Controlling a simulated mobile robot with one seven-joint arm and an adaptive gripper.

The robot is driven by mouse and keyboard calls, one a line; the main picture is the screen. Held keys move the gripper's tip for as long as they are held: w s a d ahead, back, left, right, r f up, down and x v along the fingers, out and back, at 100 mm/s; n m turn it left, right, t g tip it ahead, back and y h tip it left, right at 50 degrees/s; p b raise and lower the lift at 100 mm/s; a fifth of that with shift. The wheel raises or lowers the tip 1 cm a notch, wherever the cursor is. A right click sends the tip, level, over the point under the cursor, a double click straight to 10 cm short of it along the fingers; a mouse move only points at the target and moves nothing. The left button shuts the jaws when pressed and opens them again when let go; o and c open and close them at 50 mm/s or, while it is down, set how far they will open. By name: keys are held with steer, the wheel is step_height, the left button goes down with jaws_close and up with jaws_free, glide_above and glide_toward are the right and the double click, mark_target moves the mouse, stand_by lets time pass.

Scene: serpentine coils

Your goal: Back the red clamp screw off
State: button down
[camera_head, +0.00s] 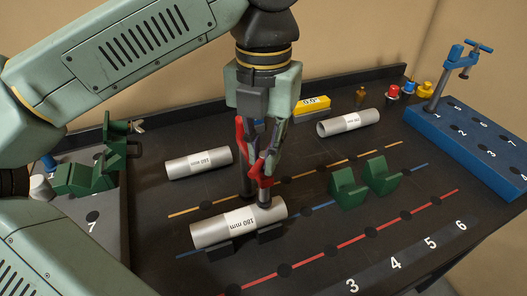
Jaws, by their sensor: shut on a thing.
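The red clamp (266,168) stands upright on the dark table on a dark post, over the tube marked 180 mm (210,235). The foot of its screw (265,196) is at the top of the tube; I cannot tell whether it presses on it. The tube lies tilted in the picture across two dark supports (218,250). My gripper (268,150) points down from above at the clamp, its fingers shut on the upper part of the clamp screw. The fingers and clamp overlap, so the exact grip point is hidden.
Other grey tubes lie behind left (198,163) and behind right (350,122). Two green V-blocks (365,180) stand right of the clamp. A yellow gauge (312,106) is behind. A blue rack (475,140) carries a blue clamp (458,62). The front right table is clear.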

mark_target(263, 155)
steer(key=shift+n, duration=0.6)
steer(key=c, duration=1.4)
jaws_free()
steer(key=shift+c, duration=0.2)
steer(key=shift+r, duration=3.8)
steer(key=shift+c, duration=0.4)
